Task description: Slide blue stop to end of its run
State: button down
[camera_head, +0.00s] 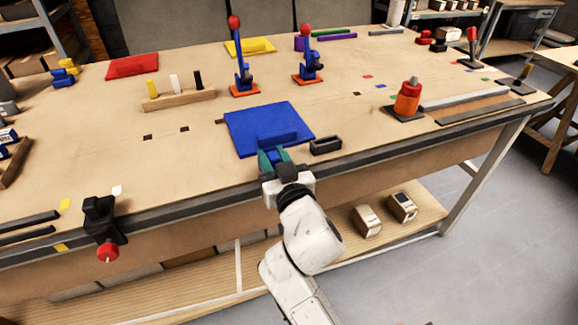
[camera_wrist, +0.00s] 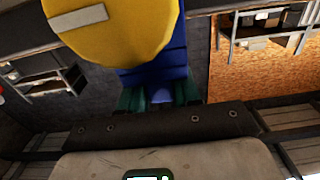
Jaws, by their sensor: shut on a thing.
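A blue flat plate (camera_head: 256,122) with a raised blue block (camera_head: 277,141) along its near side lies at the front middle of the bench. I take this blue piece for the blue stop. My gripper (camera_head: 273,156) reaches over the bench's front edge, with its green fingers at the plate's near side. In the wrist view, the green fingers of my gripper (camera_wrist: 160,97) are shut on a blue part (camera_wrist: 158,76). The exact grip is partly hidden. A large yellow rounded shape (camera_wrist: 115,30) with a pale label covers the wrist view's upper middle.
A small black open box (camera_head: 326,146) sits just right of the plate. Two blue toggle clamps with red knobs (camera_head: 239,60) (camera_head: 308,60) stand behind it. A wooden block with pegs (camera_head: 179,99) is at left, and an orange part (camera_head: 407,97) at right.

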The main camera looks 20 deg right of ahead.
jog(key=a+b, duration=0.7)
jog(key=a, duration=0.4)
jog(key=shift+a+f, duration=0.15)
jog(key=shift+a+b, duration=0.45)
jog(key=shift+a, duration=0.05)
jog(key=shift+r, duration=0.2)
jog(key=c, duration=0.9)
grip_release()
jog(key=shift+a, duration=0.15)
jog(key=shift+c, duration=0.2)
jog(key=shift+o, duration=0.3)
jog(key=shift+s, duration=0.2)
jog(key=s, duration=1)
jog(key=shift+s+b, duration=0.2)
jog(key=shift+b, duration=0.1)
